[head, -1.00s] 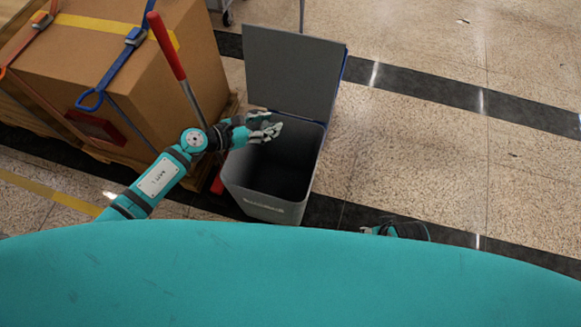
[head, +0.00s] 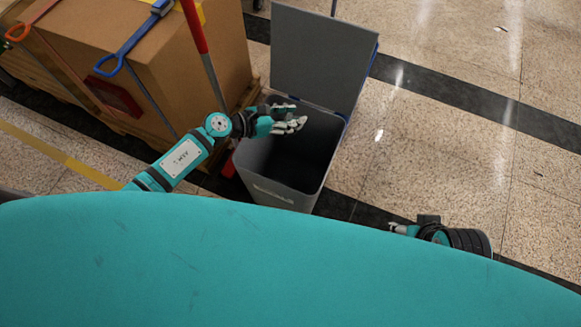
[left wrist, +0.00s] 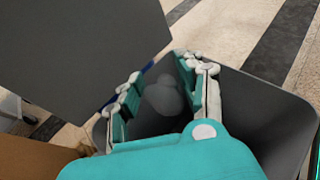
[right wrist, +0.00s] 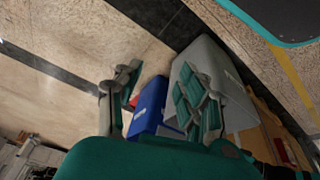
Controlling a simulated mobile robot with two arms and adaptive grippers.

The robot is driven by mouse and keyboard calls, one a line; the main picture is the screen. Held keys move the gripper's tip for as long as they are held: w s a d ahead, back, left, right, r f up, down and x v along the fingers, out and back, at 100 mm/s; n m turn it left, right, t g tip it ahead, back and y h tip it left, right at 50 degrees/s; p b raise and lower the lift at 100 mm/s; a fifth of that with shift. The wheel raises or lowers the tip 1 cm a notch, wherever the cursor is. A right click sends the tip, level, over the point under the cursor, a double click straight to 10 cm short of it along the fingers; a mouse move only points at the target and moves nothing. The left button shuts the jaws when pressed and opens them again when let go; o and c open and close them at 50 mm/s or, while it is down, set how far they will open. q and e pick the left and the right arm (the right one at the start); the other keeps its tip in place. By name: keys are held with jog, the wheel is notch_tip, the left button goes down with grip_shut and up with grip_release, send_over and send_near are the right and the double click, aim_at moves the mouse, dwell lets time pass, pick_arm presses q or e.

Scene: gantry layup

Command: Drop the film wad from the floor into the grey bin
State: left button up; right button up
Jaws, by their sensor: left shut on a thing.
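The grey bin (head: 272,180) stands on the floor with its grey lid (head: 322,55) raised at the back. My left gripper (head: 302,124) is over the bin's mouth, toward its left side. In the left wrist view its fingers (left wrist: 160,88) are shut on the film wad (left wrist: 163,97), a translucent grey lump with the dark bin interior around it. The wad is hard to make out in the head view. My right gripper (head: 396,229) is right of the bin and partly hidden by my body. In the right wrist view its fingers (right wrist: 160,92) are apart and empty.
A strapped cardboard box (head: 140,75) on a pallet stands left of the bin. A red-and-grey pole (head: 196,27) leans between them. In the right wrist view a blue box-like thing (right wrist: 150,104) is beside the bin. The floor (head: 440,140) to the right is open.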

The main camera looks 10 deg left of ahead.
pick_arm(q)
jog(key=shift+f+b, duration=0.45)
jog(key=shift+f, duration=0.25)
jog(key=shift+f+b, duration=0.35)
jog(key=shift+f, duration=0.05)
pick_arm(e)
jog(key=shift+w+a+f+t, duration=0.2)
jog(key=shift+w+f+t, duration=0.1)
jog(key=shift+w+f, duration=0.3)
pick_arm(q)
jog(key=o, duration=0.8)
jog(key=shift+o, duration=0.2)
jog(key=v, duration=1.2)
